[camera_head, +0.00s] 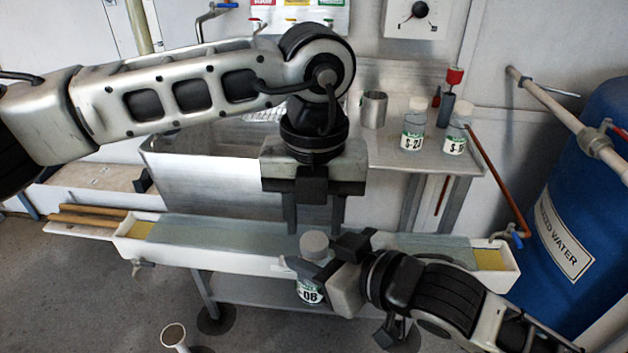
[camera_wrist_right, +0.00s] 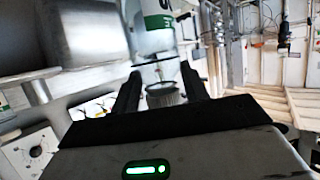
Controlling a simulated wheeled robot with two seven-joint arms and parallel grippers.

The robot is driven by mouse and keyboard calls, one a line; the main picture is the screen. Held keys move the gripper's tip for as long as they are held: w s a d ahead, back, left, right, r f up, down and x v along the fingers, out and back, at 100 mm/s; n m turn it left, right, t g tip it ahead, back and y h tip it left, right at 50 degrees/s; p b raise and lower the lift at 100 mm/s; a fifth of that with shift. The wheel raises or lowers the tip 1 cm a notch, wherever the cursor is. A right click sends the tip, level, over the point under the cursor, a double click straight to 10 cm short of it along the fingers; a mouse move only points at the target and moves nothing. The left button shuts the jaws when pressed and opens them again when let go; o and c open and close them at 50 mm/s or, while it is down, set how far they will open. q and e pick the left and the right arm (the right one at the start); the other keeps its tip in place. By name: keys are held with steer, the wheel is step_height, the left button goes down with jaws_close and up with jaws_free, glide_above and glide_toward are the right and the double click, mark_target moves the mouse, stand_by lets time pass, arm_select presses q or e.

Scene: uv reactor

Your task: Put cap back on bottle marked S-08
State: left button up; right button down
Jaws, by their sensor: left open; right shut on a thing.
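The bottle marked 08 (camera_head: 309,291) is in the lower middle of the head view, in front of the long trough. A grey round cap (camera_head: 314,243) sits at its top; whether it is fully seated I cannot tell. My right gripper (camera_head: 327,262) is shut on the bottle near its neck, hiding part of it. My left gripper (camera_head: 315,214) points down, open and empty, just above the cap.
A bottle marked S-24 (camera_head: 413,132) and another capped bottle (camera_head: 455,138) stand on the metal counter at the back right, beside a metal cup (camera_head: 374,110). The white trough (camera_head: 180,249) runs across behind the grippers. A blue water barrel (camera_head: 575,215) stands at the right.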

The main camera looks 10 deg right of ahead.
mark_target(312, 243)
arm_select(q)
steer(key=shift+f, duration=1.8)
steer(key=c, duration=0.8)
steer(key=m, duration=0.5)
steer(key=shift+a, duration=0.1)
steer(key=m, duration=0.4)
steer(key=shift+w+a+m, duration=0.1)
steer(key=shift+w+m, duration=0.05)
steer(key=shift+m, duration=0.25)
steer(key=o, duration=1.1)
